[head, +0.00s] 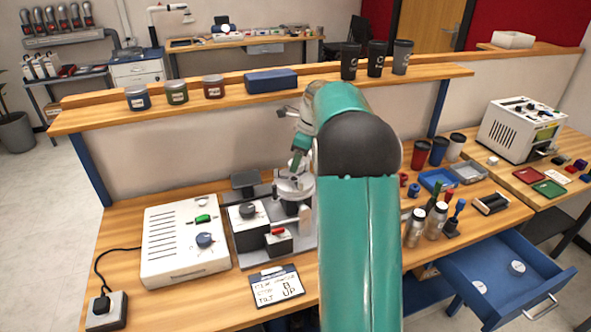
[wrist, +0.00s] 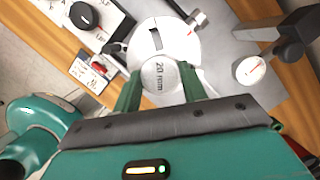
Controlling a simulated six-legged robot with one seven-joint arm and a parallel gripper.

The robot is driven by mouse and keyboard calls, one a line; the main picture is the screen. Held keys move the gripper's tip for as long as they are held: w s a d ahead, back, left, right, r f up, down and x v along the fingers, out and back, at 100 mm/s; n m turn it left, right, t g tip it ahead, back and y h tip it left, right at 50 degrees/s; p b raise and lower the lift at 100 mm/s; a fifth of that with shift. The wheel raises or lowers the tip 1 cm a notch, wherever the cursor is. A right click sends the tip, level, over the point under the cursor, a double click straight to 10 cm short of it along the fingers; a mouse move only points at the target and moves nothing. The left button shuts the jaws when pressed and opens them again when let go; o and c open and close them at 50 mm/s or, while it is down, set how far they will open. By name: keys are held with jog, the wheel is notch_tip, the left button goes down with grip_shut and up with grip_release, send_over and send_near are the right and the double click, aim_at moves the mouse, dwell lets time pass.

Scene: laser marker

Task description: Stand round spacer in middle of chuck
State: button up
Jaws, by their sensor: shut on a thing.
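The round spacer (wrist: 162,78) is a pale disc marked "20 mm". In the wrist view it sits between the two green fingers of my gripper (wrist: 160,85), which is shut on it. The chuck (wrist: 178,48) is a round light-grey plate with a dark slot, just beyond the spacer. The spacer overlaps the chuck's near edge in this view; I cannot tell whether they touch. In the head view the chuck (head: 291,187) stands on the marker machine, with my gripper (head: 298,160) just above it. The spacer is not clear there.
A white control box (head: 185,243) stands left of the machine. A label card (head: 277,285) lies in front. A round disc with a red mark (wrist: 251,71) and a dark post (wrist: 291,48) are right of the chuck in the wrist view. An open blue drawer (head: 500,275) juts out at right.

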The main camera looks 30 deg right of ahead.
jog(key=shift+d+x, duration=0.1)
jog(key=shift+x, duration=0.9)
jog(key=shift+d+x, duration=0.15)
jog(key=shift+x, duration=0.9)
jog(key=shift+f, duration=0.15)
jog(key=o, duration=1)
